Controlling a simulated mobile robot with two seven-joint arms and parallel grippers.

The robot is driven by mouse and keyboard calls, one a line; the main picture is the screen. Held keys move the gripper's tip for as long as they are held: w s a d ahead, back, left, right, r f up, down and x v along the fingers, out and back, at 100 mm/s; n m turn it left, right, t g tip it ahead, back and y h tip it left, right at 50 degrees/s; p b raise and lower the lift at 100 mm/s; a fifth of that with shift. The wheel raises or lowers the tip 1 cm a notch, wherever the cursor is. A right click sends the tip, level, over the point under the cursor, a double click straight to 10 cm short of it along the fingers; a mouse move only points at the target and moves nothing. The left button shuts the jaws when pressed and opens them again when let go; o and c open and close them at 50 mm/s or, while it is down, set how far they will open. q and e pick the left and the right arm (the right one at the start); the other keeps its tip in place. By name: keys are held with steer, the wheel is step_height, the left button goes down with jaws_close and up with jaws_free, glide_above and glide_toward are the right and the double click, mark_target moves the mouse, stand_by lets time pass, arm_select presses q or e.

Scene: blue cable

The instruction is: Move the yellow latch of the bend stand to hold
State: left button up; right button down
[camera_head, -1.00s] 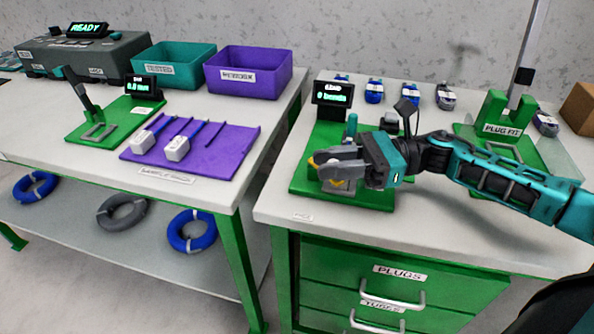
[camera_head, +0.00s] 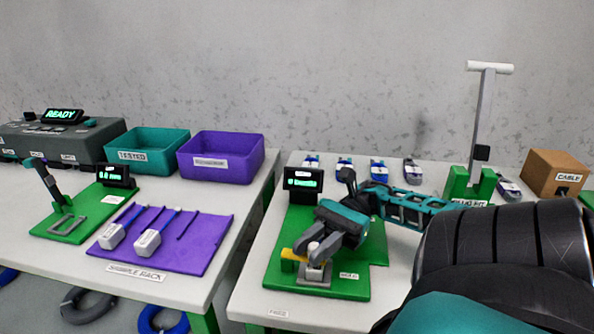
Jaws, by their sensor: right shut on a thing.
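The bend stand (camera_head: 348,289) is a green plate on the right table, with a small black display (camera_head: 303,183) at its back showing green text. Its yellow latch (camera_head: 291,255) shows at the left of a grey metal block near the front of the plate. My right gripper (camera_head: 316,252) reaches down over this block with its grey fingers close together, shut on the yellow latch. The fingers hide part of the latch and block, so the exact contact is hard to see. My left gripper is not in view.
A green plug-fit stand (camera_head: 470,186) with a tall lever stands behind on the right, beside a cardboard box (camera_head: 556,172). Several blue plugs line the table's back. The left table holds a purple mat (camera_head: 205,258), teal bin (camera_head: 146,150) and purple bin (camera_head: 221,158).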

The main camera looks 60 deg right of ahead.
mark_target(317, 244)
steer(key=shift+d+f+n+g+b, duration=0.1)
steer(key=shift+d+n+g+b, duration=0.1)
steer(key=shift+n+g+b, duration=0.2)
steer(key=shift+w+g, duration=0.1)
steer(key=shift+g, duration=0.2)
steer(key=c, duration=1.1)
jaws_free()
steer(key=shift+d, duration=0.1)
steer(key=shift+o, duration=0.4)
steer(key=d+b, duration=0.1)
steer(key=d, duration=0.4)
steer(key=shift+d+b, duration=0.25)
steer(key=shift+b, duration=0.1)
steer(key=shift+d+b, duration=0.4)
steer(key=shift+d, duration=0.6)
